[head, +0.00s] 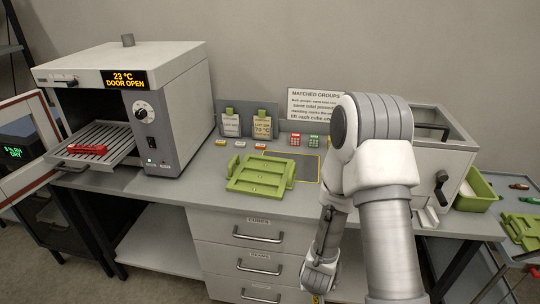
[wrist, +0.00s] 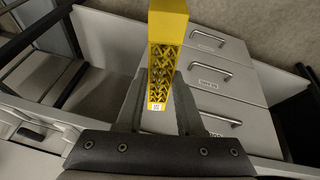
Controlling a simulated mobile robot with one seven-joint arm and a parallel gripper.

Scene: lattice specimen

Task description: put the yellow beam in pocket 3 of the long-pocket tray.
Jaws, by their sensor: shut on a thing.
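The yellow beam (wrist: 167,55) is a long block with an open lattice side and a small white label near its lower end. My gripper (wrist: 160,108) is shut on it, with one finger on each side. In the head view my gripper (head: 317,290) hangs low in front of the drawers, and only a sliver of yellow shows at the bottom edge. A green tray (head: 262,187) lies on the bench, left of my arm. Another green tray (head: 520,232) is on the right-hand side table, partly cut off. I cannot read pocket numbers on either tray.
An oven (head: 180,90) with its door open stands at the left, a red piece (head: 88,149) on its pulled-out rack. Drawers (head: 255,232) below the bench are shut. A box with a handle (head: 430,160) and a green bin (head: 480,190) stand at the right. Small coloured blocks line the back.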

